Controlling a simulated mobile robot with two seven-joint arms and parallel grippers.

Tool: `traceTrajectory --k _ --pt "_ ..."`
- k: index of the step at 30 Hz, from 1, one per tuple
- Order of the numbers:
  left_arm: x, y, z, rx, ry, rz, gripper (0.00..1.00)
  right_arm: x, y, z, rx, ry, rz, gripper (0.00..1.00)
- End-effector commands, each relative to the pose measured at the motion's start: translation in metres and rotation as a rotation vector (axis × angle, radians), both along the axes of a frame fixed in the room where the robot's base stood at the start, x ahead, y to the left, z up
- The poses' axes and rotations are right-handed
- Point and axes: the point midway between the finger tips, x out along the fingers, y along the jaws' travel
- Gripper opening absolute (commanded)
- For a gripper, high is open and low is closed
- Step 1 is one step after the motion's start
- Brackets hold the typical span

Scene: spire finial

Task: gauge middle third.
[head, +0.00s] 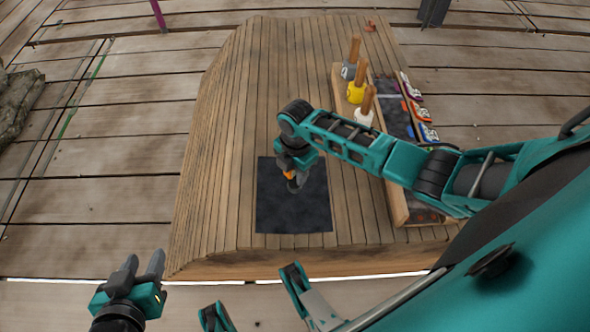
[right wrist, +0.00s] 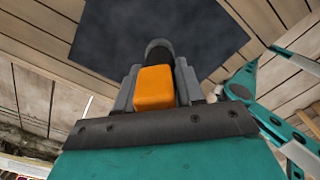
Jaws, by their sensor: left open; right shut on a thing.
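My right gripper (head: 297,181) is over the dark mat (head: 305,213) on the wooden table. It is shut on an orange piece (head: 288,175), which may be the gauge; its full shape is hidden. In the right wrist view the orange block (right wrist: 154,88) sits between the fingers of my right gripper (right wrist: 158,85), with a dark rounded part (right wrist: 158,48) just beyond it. The dark mat (right wrist: 205,25) lies behind that. I cannot tell whether the held piece touches the mat. My left gripper (head: 143,264) is open and empty, off the table's near left edge.
A small red item (head: 370,25) is at the far edge. The table's left side is clear.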

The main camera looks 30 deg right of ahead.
Motion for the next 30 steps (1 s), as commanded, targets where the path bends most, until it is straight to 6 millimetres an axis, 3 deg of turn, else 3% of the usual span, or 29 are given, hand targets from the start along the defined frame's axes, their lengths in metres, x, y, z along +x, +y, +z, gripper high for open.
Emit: traceTrajectory --k 30 --pt "0.0 0.0 -0.022 0.001 0.002 0.0 0.43 0.0 0.0 -0.031 0.0 -0.001 0.001 0.0"
